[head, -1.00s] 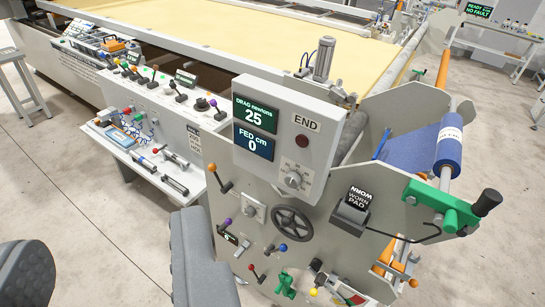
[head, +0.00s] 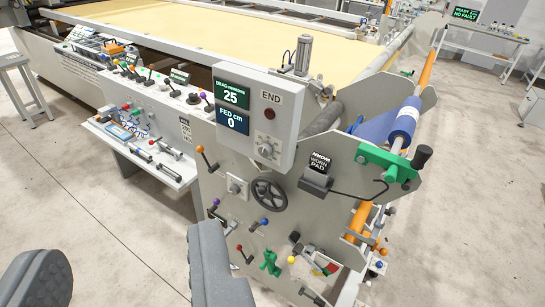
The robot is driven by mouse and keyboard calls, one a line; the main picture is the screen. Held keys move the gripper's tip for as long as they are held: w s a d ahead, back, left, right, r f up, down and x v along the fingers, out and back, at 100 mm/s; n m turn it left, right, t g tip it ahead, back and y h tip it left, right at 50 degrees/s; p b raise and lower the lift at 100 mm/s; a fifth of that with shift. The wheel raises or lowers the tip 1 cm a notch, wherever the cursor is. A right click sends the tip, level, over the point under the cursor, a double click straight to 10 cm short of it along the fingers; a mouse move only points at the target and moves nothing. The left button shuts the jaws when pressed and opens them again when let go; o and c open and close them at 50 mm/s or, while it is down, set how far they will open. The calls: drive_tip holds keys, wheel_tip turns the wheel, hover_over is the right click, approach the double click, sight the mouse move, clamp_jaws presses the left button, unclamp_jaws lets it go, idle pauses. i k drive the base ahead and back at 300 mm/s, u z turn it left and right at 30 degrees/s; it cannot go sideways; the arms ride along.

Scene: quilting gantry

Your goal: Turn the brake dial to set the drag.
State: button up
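The grey control box (head: 283,91) on the gantry's end plate reads "DRAG newtons 25" and "FED cm 0". A grey dial (head: 265,149) with scale marks sits low on its front face, below a dark red button. A second, smaller knob (head: 235,188) on a white square plate is on the end plate below. I cannot tell from labels which one is the brake dial. My gripper (head: 128,252) shows as two grey padded fingers at the lower left, wide apart and empty. It is left of and below both dials, touching neither.
A black handwheel (head: 268,195), an orange-knobbed lever (head: 207,160) and a green clamp (head: 270,264) crowd the end plate. A "WORN PAD" block (head: 316,182) and a green-handled crank (head: 392,163) stand right. A tool shelf (head: 150,152) juts out left. Bare floor lies at the lower left.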

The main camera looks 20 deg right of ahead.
sight(265, 149)
drive_tip(key=z, duration=0.2)
drive_tip(key=i, duration=1.05)
drive_tip(key=u, duration=0.3)
